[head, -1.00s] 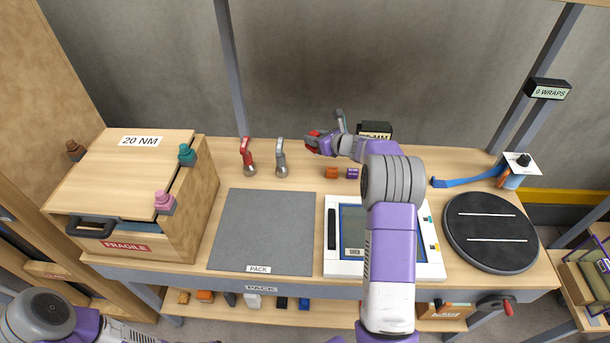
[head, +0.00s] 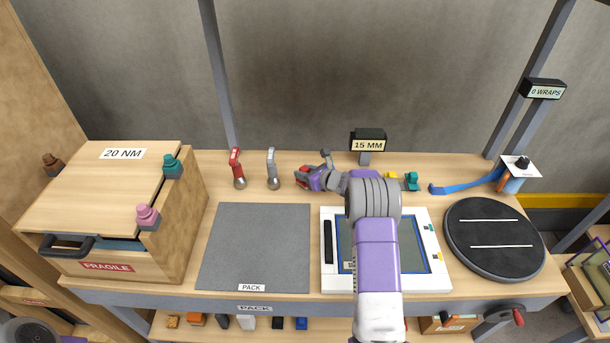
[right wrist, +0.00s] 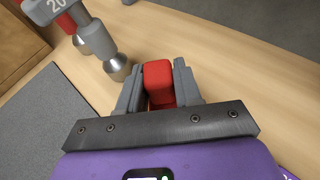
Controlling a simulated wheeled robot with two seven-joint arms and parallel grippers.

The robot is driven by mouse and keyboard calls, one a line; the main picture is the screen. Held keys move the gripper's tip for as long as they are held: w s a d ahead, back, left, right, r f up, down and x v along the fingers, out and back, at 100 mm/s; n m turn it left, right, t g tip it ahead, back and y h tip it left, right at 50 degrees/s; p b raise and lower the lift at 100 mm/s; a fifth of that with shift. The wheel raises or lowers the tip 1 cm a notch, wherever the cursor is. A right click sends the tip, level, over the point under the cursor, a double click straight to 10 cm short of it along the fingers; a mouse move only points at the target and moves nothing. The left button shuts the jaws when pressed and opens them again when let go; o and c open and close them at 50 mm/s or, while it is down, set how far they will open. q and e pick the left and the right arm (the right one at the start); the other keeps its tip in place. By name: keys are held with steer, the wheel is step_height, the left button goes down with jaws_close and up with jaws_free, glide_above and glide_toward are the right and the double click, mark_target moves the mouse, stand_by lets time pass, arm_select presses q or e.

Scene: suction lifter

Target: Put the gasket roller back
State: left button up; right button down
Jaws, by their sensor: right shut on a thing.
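My right gripper (head: 303,176) is low over the back of the bench, just right of two standing tools. In the right wrist view its grey fingers are shut on a red block-like piece (right wrist: 158,82). Most of that piece is hidden, so I cannot tell whether it is the gasket roller or whether it touches the bench. A red-handled tool (head: 237,168) and a grey-handled tool (head: 272,170) stand upright on metal feet to the left. The grey one also shows in the wrist view (right wrist: 98,40). My left gripper is out of view.
A grey PACK mat (head: 255,245) lies in front of the tools. A white-framed panel (head: 335,283) lies under my right arm. A wooden box (head: 175,235) stands left, a black turntable (head: 492,262) right. The 15 MM sign (head: 367,143) stands behind the arm.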

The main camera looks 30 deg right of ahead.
steer(key=shift+f, duration=0.35)
steer(key=c, duration=0.6)
jaws_free()
steer(key=shift+r, duration=0.1)
steer(key=v, duration=1.2)
steer(key=shift+p, duration=0.35)
